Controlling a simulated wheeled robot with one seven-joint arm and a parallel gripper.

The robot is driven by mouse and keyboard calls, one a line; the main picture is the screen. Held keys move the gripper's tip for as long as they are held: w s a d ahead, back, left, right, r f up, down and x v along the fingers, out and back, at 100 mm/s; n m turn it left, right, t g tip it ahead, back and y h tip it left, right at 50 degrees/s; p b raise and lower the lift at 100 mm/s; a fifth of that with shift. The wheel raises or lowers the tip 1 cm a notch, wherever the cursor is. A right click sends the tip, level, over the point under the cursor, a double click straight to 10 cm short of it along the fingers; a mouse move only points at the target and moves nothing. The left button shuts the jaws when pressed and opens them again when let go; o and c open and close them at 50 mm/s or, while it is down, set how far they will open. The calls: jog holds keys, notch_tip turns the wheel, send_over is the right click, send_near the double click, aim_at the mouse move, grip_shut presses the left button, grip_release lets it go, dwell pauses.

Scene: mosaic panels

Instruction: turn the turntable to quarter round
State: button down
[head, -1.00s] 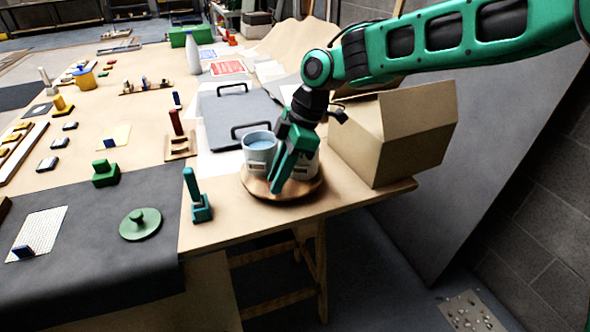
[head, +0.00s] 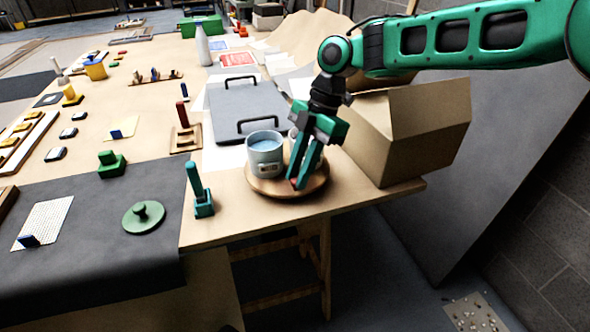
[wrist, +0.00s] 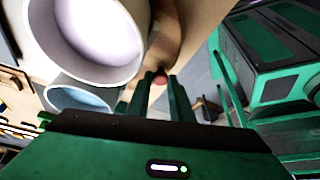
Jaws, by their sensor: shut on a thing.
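The turntable (head: 270,187) is a round wooden disc near the table's front right edge. A pale blue-grey cup (head: 265,160) stands on its left part. A second cup stands behind my gripper and is mostly hidden. My gripper (head: 296,184) points down at the turntable's front right rim. It is shut on a small red knob at that rim. In the wrist view the red knob (wrist: 160,79) shows between the fingertips (wrist: 162,82), next to the disc's edge (wrist: 168,35). A large white-filled cup (wrist: 95,35) and a blue cup (wrist: 85,96) are close on the left there.
An open cardboard box (head: 400,130) stands right behind the turntable. A grey panel with two black handles (head: 245,108) lies behind it. A teal upright-handled block (head: 199,190) stands to the left. The table edge is just in front.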

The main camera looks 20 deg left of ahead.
jog(key=shift+w+d+r+n, duration=0.1)
jog(key=shift+w+r+n, duration=0.1)
jog(key=shift+w+n, duration=0.2)
dwell(0.3)
jog(key=c, duration=1.6)
grip_release()
jog(key=shift+f, duration=0.1)
jog(key=shift+s, duration=0.1)
jog(key=shift+d, duration=0.1)
jog(key=v, duration=1.1)
